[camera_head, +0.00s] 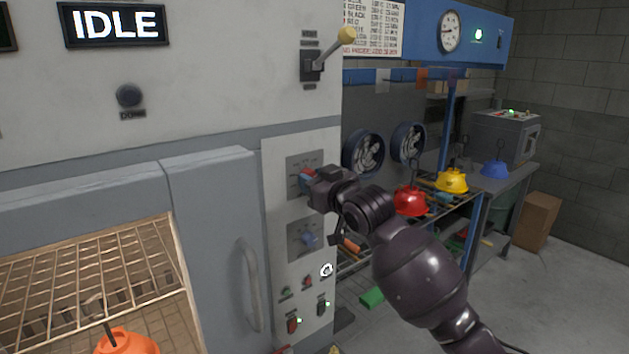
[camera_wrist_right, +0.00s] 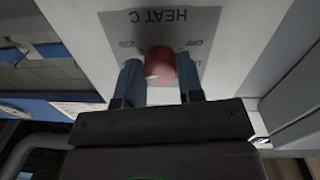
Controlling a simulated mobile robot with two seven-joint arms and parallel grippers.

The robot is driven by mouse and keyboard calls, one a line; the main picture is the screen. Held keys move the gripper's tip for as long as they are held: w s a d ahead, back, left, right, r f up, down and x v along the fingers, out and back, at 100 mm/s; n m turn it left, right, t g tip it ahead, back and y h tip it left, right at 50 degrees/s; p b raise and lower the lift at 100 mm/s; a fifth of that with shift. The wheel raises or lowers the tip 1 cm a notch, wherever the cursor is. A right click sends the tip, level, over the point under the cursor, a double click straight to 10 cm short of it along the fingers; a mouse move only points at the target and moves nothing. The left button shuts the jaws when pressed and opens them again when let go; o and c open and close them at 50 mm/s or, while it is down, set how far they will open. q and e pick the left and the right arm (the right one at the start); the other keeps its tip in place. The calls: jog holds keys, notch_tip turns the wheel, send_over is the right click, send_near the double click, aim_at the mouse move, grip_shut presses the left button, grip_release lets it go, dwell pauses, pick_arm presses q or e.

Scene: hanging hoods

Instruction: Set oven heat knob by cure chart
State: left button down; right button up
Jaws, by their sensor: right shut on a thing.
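The red heat knob (camera_wrist_right: 160,66) sits on a grey plate marked HEAT C (camera_wrist_right: 158,22) in the right wrist view, where the plate appears upside down. My right gripper (camera_wrist_right: 160,80) has its two blue fingers on either side of the knob and is shut on it. In the head view my right gripper (camera_head: 308,182) reaches the upper dial plate (camera_head: 302,160) of the oven's control panel (camera_head: 285,245). The cure chart (camera_head: 373,28) is at the top, partly cut off, its lines too small to read surely. My left gripper is not in view.
A blue knob (camera_head: 308,239) is below the gripper, with small buttons and switches under it. The oven display (camera_head: 114,25) reads IDLE. Red (camera_head: 409,202), yellow (camera_head: 452,181) and blue (camera_head: 495,169) hoods stand right; an orange hood (camera_head: 127,342) is lower left.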

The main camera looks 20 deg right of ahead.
jog(key=shift+m, duration=0.6)
jog(key=shift+r, duration=0.1)
jog(key=o, duration=0.9)
jog(key=shift+s, duration=0.1)
jog(key=b+v, duration=0.1)
jog(key=v, duration=0.9)
jog(key=shift+s+d+b, duration=0.1)
jog(key=shift+s+b, duration=0.2)
jog(key=shift+b, duration=0.1)
